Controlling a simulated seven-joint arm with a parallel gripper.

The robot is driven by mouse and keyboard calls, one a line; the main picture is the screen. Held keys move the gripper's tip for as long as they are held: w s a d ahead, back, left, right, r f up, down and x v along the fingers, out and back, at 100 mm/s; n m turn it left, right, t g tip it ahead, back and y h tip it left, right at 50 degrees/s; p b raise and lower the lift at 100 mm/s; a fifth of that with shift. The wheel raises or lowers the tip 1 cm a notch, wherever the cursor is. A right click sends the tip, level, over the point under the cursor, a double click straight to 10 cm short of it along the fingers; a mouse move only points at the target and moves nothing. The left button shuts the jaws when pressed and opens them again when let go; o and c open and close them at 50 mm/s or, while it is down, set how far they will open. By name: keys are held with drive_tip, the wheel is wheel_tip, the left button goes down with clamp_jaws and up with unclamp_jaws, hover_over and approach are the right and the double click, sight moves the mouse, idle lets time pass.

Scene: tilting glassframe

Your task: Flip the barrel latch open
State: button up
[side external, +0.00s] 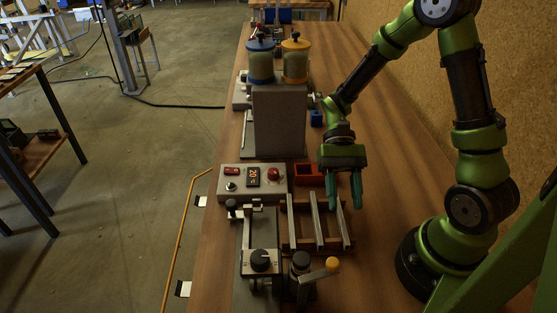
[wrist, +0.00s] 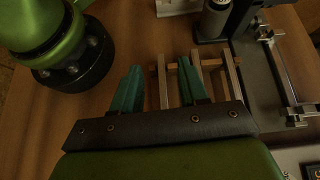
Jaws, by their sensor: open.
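My gripper (side external: 344,196) is open and empty, its two teal fingers pointing down over the right part of a slatted wooden rack (side external: 300,243). In the wrist view my gripper (wrist: 160,82) shows its fingers spread, with the rack (wrist: 177,82) just beyond them. A grey metal fixture (side external: 246,262) with a sliding frame and black knobs (side external: 261,260) stands left of the rack. The fixture also shows at the right of the wrist view (wrist: 255,85). I cannot tell which part is the barrel latch, or whether it is open. My gripper is apart from the fixture.
A black cylinder and an orange-knobbed lever (side external: 332,264) stand at the rack's near end. A control box (side external: 252,184) with a red button and display is behind the fixture. A red bin (side external: 309,176) and a hopper stand (side external: 279,120) are farther back. Bare table lies right of the rack.

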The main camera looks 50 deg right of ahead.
drive_tip(key=a+m+g+y, duration=0.1)
drive_tip(key=a+g+y, duration=0.1)
drive_tip(key=g+y, duration=0.15)
drive_tip(key=m+y, duration=0.1)
drive_tip(key=y, duration=0.2)
approach(333, 262)
drive_tip(key=shift+t, duration=0.25)
drive_tip(key=x, duration=1)
drive_tip(key=shift+s, duration=0.15)
